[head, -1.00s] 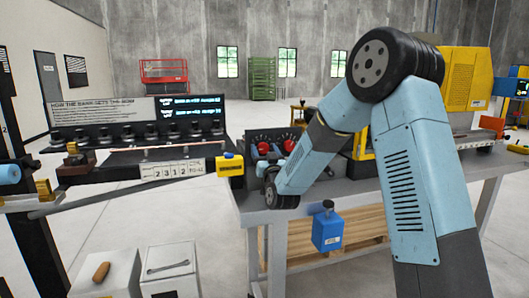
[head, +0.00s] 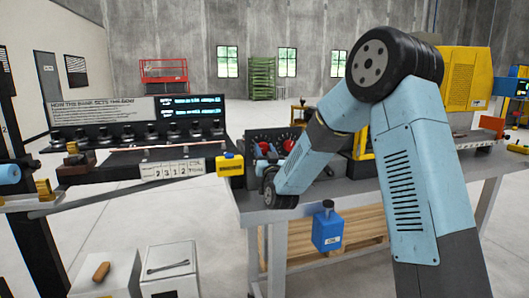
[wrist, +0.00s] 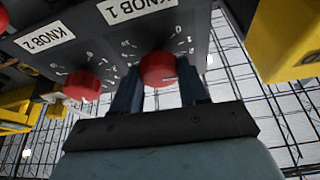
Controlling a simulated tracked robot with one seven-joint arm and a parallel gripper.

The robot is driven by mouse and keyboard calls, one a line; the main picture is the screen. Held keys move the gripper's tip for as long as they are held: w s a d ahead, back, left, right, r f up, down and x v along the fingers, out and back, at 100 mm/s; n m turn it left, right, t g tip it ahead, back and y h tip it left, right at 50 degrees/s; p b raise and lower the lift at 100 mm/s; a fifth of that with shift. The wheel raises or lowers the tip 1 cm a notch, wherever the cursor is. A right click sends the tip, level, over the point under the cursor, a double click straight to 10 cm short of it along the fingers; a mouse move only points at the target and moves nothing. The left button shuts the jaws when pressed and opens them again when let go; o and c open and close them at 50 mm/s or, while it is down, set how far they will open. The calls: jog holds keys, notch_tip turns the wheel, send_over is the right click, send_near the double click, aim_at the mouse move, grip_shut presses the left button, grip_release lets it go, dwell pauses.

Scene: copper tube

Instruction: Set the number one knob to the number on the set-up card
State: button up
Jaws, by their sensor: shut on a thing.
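The number one knob (wrist: 158,69) is red, on a dark panel under the "KNOB 1" label (wrist: 135,8) in the wrist view. My gripper (wrist: 158,82) is shut on it, one dark finger on each side. A white pointer line shows on the knob, but the number it points at is too small to read for sure. The red number two knob (wrist: 82,86) is to its left under "KNOB 2". In the head view the knob panel (head: 268,136) stands on the bench, partly behind my arm. I cannot make out a set-up card for certain.
The grey bench (head: 350,192) carries the panel and yellow machinery. A long rig with a display board (head: 135,120) and a strip of digits (head: 170,170) stands to the left.

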jog(key=shift+m+h, duration=0.4)
jog(key=shift+m, duration=0.3)
jog(key=o, duration=1.1)
jog(key=shift+c, duration=0.2)
jog(key=v, duration=1.4)
jog(key=shift+w+f, duration=0.15)
jog(key=shift+w, duration=0.05)
